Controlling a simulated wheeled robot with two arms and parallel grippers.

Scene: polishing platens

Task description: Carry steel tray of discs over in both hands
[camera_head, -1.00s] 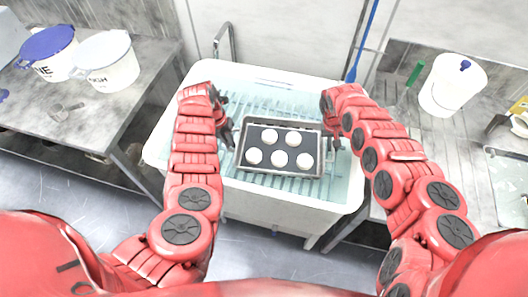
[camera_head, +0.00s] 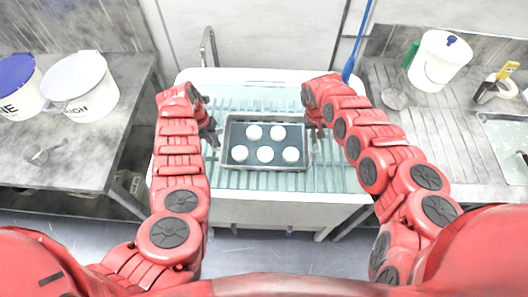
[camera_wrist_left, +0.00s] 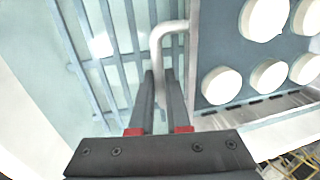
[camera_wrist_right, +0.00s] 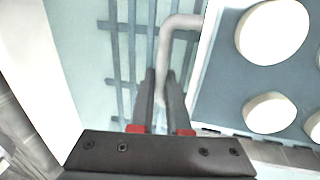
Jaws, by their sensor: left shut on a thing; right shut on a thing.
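The steel tray (camera_head: 265,167) holds several white discs (camera_head: 265,154) on a dark blue-grey liner. It is over the slatted rack of a white basin, and it looks level. My left gripper (camera_head: 211,131) is shut on the tray's left handle, a bent grey bar (camera_wrist_left: 160,45) seen between the fingers in the left wrist view. My right gripper (camera_head: 316,130) is shut on the handle at the right end, a similar bar (camera_wrist_right: 165,50) in the right wrist view. Whether the tray touches the rack is unclear.
The white basin (camera_head: 285,211) with its slatted rack surrounds the tray. A bench at left holds two white buckets (camera_head: 82,88), one blue-lidded at the edge. A bench at right holds a white bucket (camera_head: 437,62), a green-handled tool and a yellow-handled tool. A tap (camera_head: 208,45) rises behind.

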